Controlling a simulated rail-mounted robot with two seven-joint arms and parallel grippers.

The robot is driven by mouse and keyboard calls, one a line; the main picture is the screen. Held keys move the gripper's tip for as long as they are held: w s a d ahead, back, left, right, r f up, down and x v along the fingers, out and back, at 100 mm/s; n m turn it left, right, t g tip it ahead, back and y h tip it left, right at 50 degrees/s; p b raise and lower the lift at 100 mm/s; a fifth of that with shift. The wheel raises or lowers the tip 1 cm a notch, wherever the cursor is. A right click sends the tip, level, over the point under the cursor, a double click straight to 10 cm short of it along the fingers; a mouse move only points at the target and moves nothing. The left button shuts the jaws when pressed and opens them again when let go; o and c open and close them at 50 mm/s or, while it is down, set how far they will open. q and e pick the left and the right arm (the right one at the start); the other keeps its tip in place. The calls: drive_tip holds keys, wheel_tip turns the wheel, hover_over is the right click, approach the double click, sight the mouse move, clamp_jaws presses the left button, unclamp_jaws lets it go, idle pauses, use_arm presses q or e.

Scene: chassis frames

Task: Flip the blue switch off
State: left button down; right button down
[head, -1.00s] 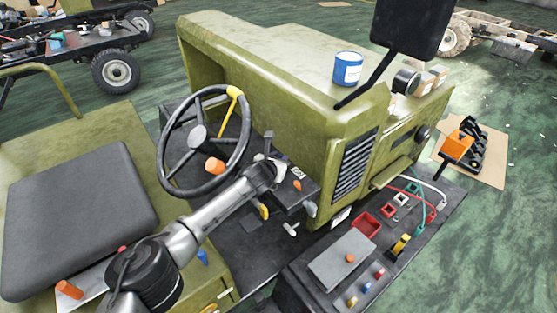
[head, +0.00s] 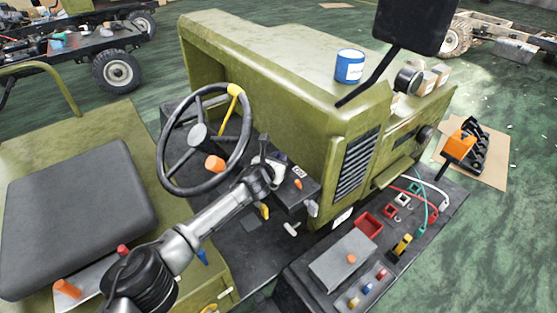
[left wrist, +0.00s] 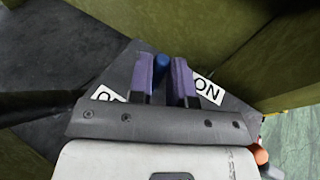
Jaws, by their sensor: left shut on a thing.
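The blue switch (left wrist: 162,66) shows in the left wrist view as a rounded blue tip between the two purple-grey fingers of my left gripper (left wrist: 165,80). The gripper is shut on it. An ON label (left wrist: 208,89) lies to the right of the fingers, and a partly covered label (left wrist: 106,94) lies to the left. In the head view my left gripper (head: 272,170) is at the dark dash panel (head: 312,190) beside the steering wheel and hides the switch. My right gripper is not in view.
The steering wheel (head: 204,139) stands left of the gripper. The green hood (head: 270,70) rises behind the panel. An orange knob (head: 298,183) sits on the panel close to the gripper. A dark side deck (head: 310,275) with coloured parts lies at the right.

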use_arm(q)
drive_tip(key=c, duration=1.1)
unclamp_jaws()
drive_tip(key=shift+o, duration=0.2)
drive_tip(key=shift+s, duration=0.1)
drive_tip(key=v, duration=1.3)
drive_tip(key=shift+s+a+p, duration=0.2)
drive_tip(key=shift+s+p, duration=0.05)
drive_tip(key=shift+p, duration=0.15)
drive_tip(key=shift+r, duration=0.15)
